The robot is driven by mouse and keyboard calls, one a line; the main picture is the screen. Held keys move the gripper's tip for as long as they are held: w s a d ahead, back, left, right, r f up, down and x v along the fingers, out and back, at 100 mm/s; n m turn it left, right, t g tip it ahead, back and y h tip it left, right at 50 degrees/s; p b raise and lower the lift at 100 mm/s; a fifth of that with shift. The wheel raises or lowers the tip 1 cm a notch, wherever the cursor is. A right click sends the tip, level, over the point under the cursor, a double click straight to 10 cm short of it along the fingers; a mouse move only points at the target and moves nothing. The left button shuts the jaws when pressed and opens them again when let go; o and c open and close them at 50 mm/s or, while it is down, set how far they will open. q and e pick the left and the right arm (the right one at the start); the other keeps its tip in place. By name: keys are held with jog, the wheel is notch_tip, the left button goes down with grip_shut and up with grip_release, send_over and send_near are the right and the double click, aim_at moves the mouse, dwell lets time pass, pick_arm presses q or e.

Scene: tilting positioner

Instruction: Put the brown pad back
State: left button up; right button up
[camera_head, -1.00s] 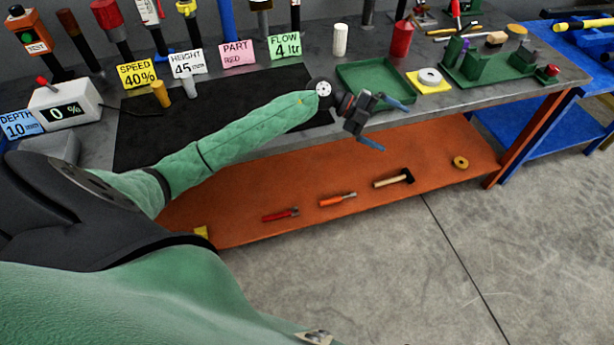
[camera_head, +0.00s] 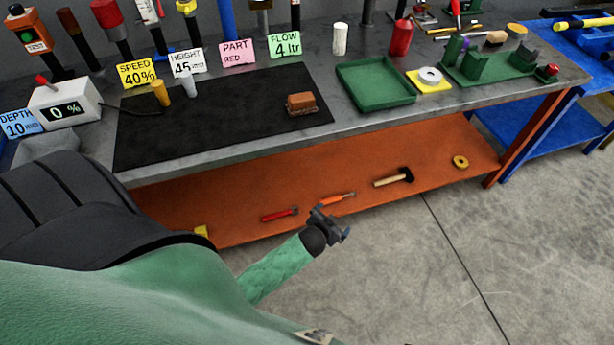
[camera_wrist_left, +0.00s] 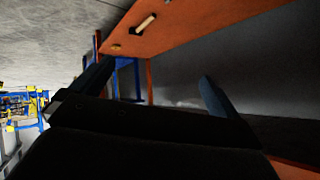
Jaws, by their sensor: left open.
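The brown pad (camera_head: 301,104) is a small brown block. It lies near the right end of the black mat (camera_head: 215,130) on the workbench, with nothing gripping it. My left gripper (camera_head: 332,224) is open and empty, low in front of the bench and well below and apart from the pad. In the left wrist view its two fingers (camera_wrist_left: 158,82) are spread with nothing between them, and the pad is not seen there. My right gripper is not in view.
A green tray (camera_head: 376,102) stands right of the mat, then a yellow pad with a white ring (camera_head: 430,78) and a green fixture (camera_head: 490,66). Sign cards (camera_head: 187,61) and tools line the back. The orange lower shelf (camera_head: 240,195) holds a hammer (camera_head: 394,177) and other tools.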

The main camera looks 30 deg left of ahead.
pick_arm(q)
jog(key=s+d+f+g, duration=0.2)
jog(key=s+f+g, duration=0.1)
jog(key=s, duration=0.5)
jog(key=s+d+f+g+h, duration=0.1)
jog(key=s+f+g, duration=0.2)
jog(key=s+f, duration=0.2)
jog(key=s+d+f+n+g, duration=0.1)
jog(key=s+f, duration=0.4)
jog(key=s, duration=0.6)
jog(key=shift+s+d+g, duration=0.35)
jog(key=shift+d+g, duration=0.45)
jog(key=shift+g, duration=0.3)
